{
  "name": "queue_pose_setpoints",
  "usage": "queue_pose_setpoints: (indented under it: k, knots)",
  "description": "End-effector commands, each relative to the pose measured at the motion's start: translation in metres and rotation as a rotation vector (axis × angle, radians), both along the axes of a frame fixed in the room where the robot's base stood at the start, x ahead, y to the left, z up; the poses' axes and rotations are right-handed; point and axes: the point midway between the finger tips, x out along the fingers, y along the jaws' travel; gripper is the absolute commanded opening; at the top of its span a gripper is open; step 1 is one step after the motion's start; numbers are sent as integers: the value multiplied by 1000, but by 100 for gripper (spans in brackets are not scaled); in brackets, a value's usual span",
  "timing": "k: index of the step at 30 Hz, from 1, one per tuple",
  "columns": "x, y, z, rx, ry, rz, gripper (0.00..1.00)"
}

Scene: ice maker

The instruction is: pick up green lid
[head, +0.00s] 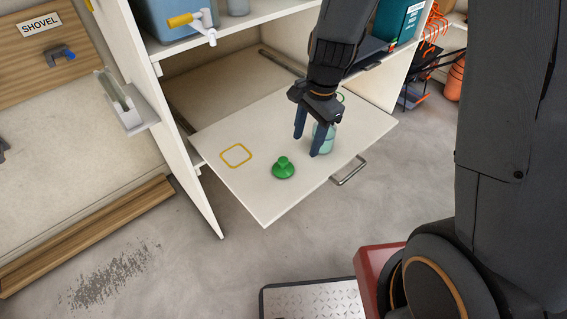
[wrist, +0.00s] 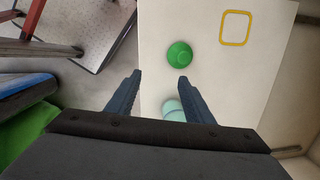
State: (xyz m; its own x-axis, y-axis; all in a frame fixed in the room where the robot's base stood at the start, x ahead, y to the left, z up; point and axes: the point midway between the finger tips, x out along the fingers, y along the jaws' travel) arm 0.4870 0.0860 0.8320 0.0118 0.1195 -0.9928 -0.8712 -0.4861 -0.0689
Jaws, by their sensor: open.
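The green lid (head: 283,168) with a raised knob lies on the pulled-out white shelf (head: 225,135), near its front edge. It also shows in the wrist view (wrist: 179,54), just beyond my fingertips. My gripper (head: 308,148) is open and points down above the shelf, to the right of the lid in the head view. A pale teal glass jar (head: 325,138) stands behind my fingers, partly hidden by them; in the wrist view part of the jar (wrist: 173,111) shows between my fingers (wrist: 160,82). I cannot tell whether the fingers touch the jar.
A yellow square outline (head: 236,155) marks the shelf left of the lid. A metal handle (head: 349,171) sticks out from the shelf front. Cabinet side panels stand at both sides. A blue container with a yellow-handled tap (head: 190,18) sits above.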

Motion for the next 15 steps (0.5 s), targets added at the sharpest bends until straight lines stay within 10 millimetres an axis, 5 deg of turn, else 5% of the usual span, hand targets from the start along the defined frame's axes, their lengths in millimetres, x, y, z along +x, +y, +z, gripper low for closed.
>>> queue_pose_setpoints:
  k: [6,15]
  knots:
    - [30,36,-41,28,56,-430,48]
    - [42,51,-68,37,81,-639,48]
